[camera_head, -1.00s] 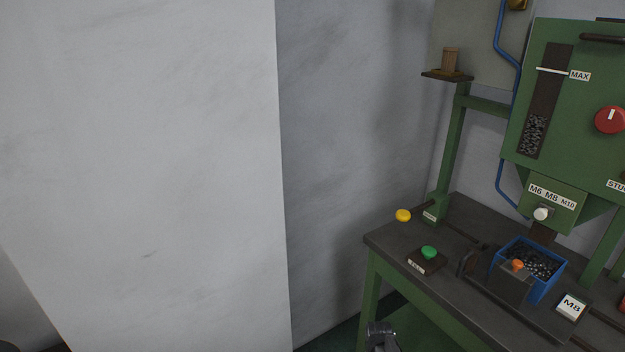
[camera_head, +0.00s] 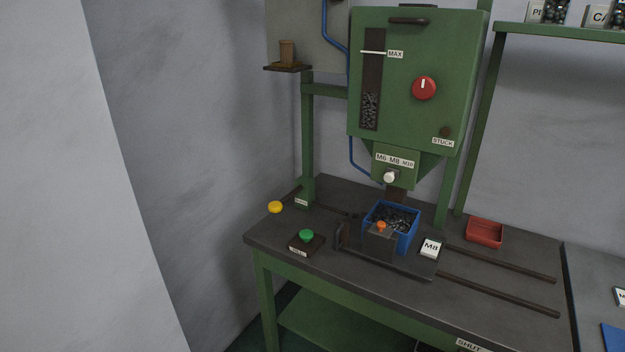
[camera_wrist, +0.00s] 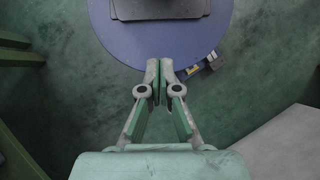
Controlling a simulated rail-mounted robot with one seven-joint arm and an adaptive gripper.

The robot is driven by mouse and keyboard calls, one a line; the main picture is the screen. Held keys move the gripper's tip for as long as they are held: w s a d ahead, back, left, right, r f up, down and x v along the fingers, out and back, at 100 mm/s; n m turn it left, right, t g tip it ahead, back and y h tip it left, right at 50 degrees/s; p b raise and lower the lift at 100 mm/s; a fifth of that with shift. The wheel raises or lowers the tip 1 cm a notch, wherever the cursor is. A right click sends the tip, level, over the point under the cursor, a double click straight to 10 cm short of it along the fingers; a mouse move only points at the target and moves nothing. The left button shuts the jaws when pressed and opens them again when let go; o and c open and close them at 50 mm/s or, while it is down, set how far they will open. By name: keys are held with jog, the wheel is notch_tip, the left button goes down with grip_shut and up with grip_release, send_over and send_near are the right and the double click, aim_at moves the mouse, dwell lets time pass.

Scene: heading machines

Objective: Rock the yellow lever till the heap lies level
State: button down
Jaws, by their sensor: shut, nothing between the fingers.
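The yellow knob (camera_head: 275,207) of the lever stands at the left end of the bench, on a dark rod beside the green post. A heap of dark pieces (camera_head: 395,219) lies in the blue bin (camera_head: 408,243) under the green hopper's chute. Whether its top is level is too small to tell. My gripper (camera_wrist: 160,66) shows only in the wrist view. It is shut and empty, pointing down over the floor and my round blue base, away from the bench.
The green hopper (camera_head: 412,80) has a red dial (camera_head: 424,88) and a sight slot. A green button (camera_head: 306,236), an M8 card (camera_head: 431,248) and a red tray (camera_head: 484,232) are on the bench (camera_head: 345,262). Dark rails run along the bench top. A pale wall (camera_head: 60,200) fills the left.

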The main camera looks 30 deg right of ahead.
dwell(0.7)
jog(key=w+r+t, duration=0.2)
jog(key=w+r, duration=0.2)
jog(key=w, duration=0.6)
notch_tip(320, 180, up, 58)
jog(key=n+t, duration=0.5)
jog(key=n, duration=0.2)
send_over(276, 204)
jog(key=shift+s+d, duration=0.1)
jog(key=shift+d, duration=0.1)
notch_tip(276, 204, down, 14)
jog(key=p, duration=0.4)
jog(key=shift+a+p, duration=0.15)
jog(key=shift+p, duration=0.25)
